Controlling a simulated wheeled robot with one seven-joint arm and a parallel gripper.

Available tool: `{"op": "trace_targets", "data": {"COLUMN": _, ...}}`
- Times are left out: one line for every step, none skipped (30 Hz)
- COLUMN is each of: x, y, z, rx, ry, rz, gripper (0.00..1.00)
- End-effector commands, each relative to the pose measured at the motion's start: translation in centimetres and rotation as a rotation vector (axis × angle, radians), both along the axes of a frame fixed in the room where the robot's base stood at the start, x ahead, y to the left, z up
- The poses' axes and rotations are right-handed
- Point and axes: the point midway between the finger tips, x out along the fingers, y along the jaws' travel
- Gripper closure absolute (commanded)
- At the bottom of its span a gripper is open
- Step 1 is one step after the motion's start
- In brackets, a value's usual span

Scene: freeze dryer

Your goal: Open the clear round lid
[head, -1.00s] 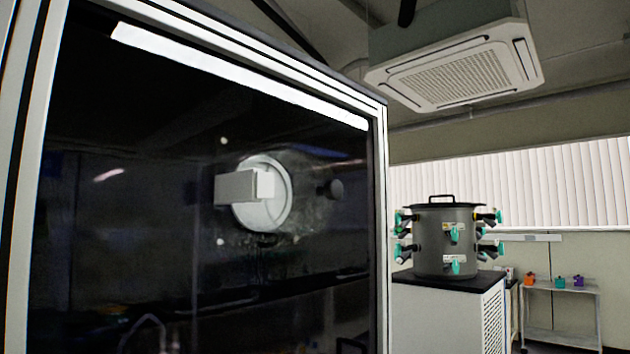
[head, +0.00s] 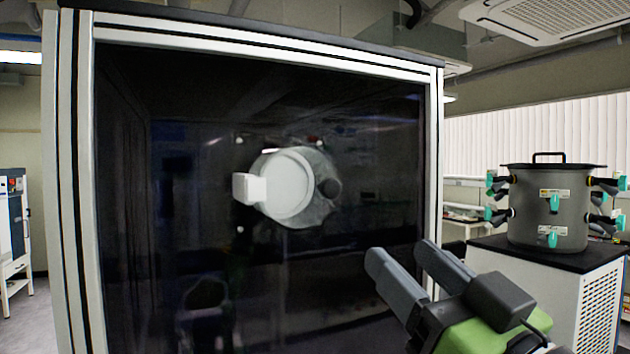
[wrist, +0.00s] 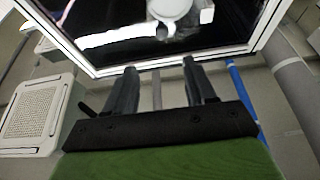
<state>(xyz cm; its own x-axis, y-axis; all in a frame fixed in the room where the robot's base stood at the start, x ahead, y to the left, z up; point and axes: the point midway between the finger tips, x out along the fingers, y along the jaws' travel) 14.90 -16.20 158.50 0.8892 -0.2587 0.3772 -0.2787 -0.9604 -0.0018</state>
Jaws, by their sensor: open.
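A clear round lid (head: 322,212) shows on the dark front panel of the framed cabinet in the head view. The white disc also shows at the top of the wrist view (wrist: 168,8). My gripper (head: 400,256) is open and empty, below and right of the lid and apart from it. Its two fingers show in the wrist view (wrist: 160,68), pointing toward the panel.
The cabinet's pale frame (head: 436,150) edges the dark panel. At the right, a grey drum (head: 548,210) with teal-handled valves and a black top handle stands on a white cabinet (head: 597,310). Open floor (head: 35,320) shows at the left.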

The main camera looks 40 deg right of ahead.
Motion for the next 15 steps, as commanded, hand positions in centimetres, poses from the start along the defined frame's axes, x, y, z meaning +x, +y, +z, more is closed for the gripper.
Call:
{"op": "trace_targets", "data": {"x": -0.1, "y": -0.2, "z": 0.3, "rx": 0.000, "ry": -0.007, "rz": -0.003, "gripper": 0.45}}
{"op": "trace_targets", "data": {"x": 0.0, "y": -0.3, "z": 0.4, "rx": 0.001, "ry": -0.010, "rz": -0.005, "gripper": 0.45}}
{"op": "trace_targets", "data": {"x": 0.3, "y": -0.4, "z": 0.5, "rx": 0.001, "ry": -0.010, "rz": -0.005, "gripper": 0.45}}
{"op": "trace_targets", "data": {"x": 0.7, "y": -0.5, "z": 0.7, "rx": 0.000, "ry": -0.008, "rz": -0.004, "gripper": 0.45}}
{"op": "trace_targets", "data": {"x": 1.2, "y": -0.6, "z": 0.9, "rx": 0.000, "ry": -0.006, "rz": -0.004, "gripper": 0.45}}
{"op": "trace_targets", "data": {"x": 1.9, "y": -0.7, "z": 1.2, "rx": -0.001, "ry": -0.006, "rz": -0.002, "gripper": 0.45}}
{"op": "trace_targets", "data": {"x": 2.6, "y": -0.9, "z": 1.5, "rx": -0.002, "ry": -0.004, "rz": -0.001, "gripper": 0.45}}
{"op": "trace_targets", "data": {"x": 3.2, "y": -1.1, "z": 1.8, "rx": -0.001, "ry": -0.004, "rz": -0.001, "gripper": 0.45}}
{"op": "trace_targets", "data": {"x": 4.2, "y": -1.3, "z": 2.3, "rx": 0.000, "ry": -0.004, "rz": 0.000, "gripper": 0.45}}
{"op": "trace_targets", "data": {"x": 4.9, "y": -1.5, "z": 2.6, "rx": -0.001, "ry": -0.005, "rz": 0.000, "gripper": 0.45}}
{"op": "trace_targets", "data": {"x": 5.5, "y": -1.7, "z": 2.9, "rx": -0.001, "ry": -0.005, "rz": 0.000, "gripper": 0.45}}
{"op": "trace_targets", "data": {"x": 6.4, "y": -2.0, "z": 3.3, "rx": 0.000, "ry": -0.004, "rz": 0.000, "gripper": 0.45}}
{"op": "trace_targets", "data": {"x": 7.1, "y": -2.1, "z": 3.6, "rx": -0.001, "ry": -0.004, "rz": 0.001, "gripper": 0.45}}
{"op": "trace_targets", "data": {"x": 7.8, "y": -2.3, "z": 3.9, "rx": 0.000, "ry": -0.004, "rz": 0.000, "gripper": 0.45}}
{"op": "trace_targets", "data": {"x": 8.7, "y": -2.6, "z": 4.3, "rx": 0.000, "ry": -0.005, "rz": 0.001, "gripper": 0.45}}
